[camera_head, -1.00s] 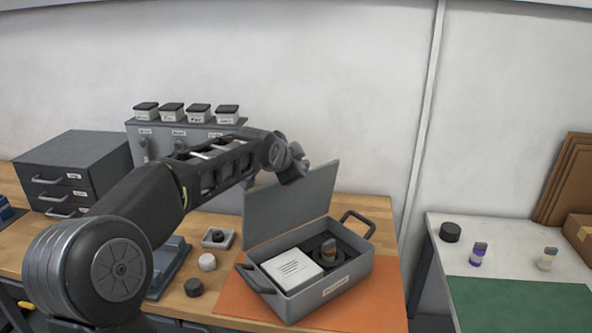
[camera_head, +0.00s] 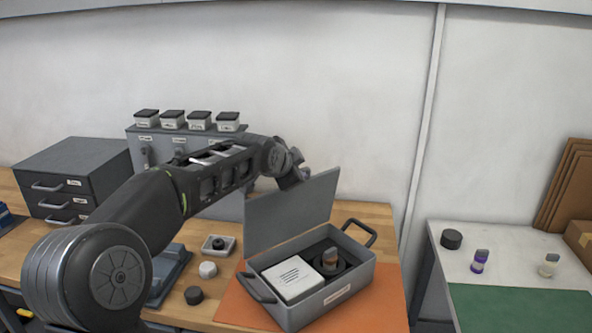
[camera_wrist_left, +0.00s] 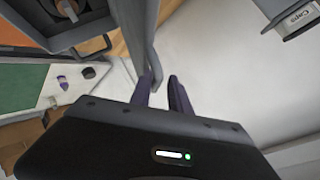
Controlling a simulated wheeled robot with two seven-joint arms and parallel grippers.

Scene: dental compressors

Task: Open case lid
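The grey case (camera_head: 322,310) stands on an orange mat with its lid (camera_head: 290,212) raised, standing up and leaning back along its rear edge. Inside are a white labelled box (camera_head: 291,278) and a dark round holder with a small orange-and-grey item (camera_head: 330,258). My left gripper (camera_head: 300,178) is at the lid's upper edge, partly hidden behind it. In the left wrist view its two dark fingers (camera_wrist_left: 162,92) are apart, with the lid's grey edge (camera_wrist_left: 148,45) reaching to the gap between them. Contact is unclear. My right gripper is not in view.
Left of the case lie a white cap (camera_head: 208,269), a dark cap (camera_head: 194,295) and a small tray (camera_head: 218,254). A drawer unit (camera_head: 75,175) and a grey cabinet with several jars stand behind. A white table (camera_head: 440,235) is at right.

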